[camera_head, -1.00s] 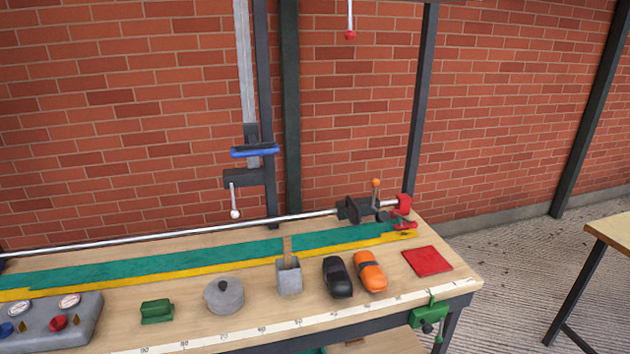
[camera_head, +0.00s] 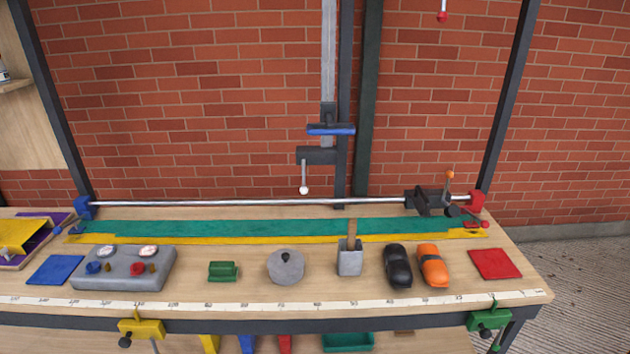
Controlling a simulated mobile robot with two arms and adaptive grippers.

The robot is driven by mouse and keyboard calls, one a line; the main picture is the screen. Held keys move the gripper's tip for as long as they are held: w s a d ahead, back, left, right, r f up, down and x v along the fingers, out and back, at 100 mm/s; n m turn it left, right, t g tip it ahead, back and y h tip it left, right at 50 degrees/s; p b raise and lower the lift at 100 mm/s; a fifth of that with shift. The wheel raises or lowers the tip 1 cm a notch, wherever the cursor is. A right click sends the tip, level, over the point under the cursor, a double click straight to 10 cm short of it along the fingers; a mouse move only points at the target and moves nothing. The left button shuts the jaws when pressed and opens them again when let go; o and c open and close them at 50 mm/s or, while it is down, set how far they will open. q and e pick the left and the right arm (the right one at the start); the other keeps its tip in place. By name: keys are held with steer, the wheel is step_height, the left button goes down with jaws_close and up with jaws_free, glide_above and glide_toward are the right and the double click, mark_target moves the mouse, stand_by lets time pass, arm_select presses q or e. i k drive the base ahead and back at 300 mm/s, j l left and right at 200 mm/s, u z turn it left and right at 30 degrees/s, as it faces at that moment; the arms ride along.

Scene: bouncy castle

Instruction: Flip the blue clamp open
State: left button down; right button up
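The blue clamp (camera_head: 83,207) stands at the left end of the workbench, at the left end of a horizontal metal rail (camera_head: 250,202). A small lever with a blue knob (camera_head: 58,230) lies low in front of it, over the left end of the green and yellow strips. The clamp is small here, and I cannot tell for certain how its lever sits. A matching red clamp (camera_head: 476,202) stands at the rail's right end. Neither of my grippers is in view.
The workbench (camera_head: 200,301) holds a grey gauge box (camera_head: 122,282), a blue pad (camera_head: 55,270), a green block (camera_head: 222,271), a grey lidded pot (camera_head: 286,267) and a red pad (camera_head: 495,264). A yellow clamp (camera_head: 141,328) sits on the front edge. A brick wall stands behind.

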mark_target(58, 230)
steer(key=u, duration=1.45)
steer(key=i+j, duration=0.3)
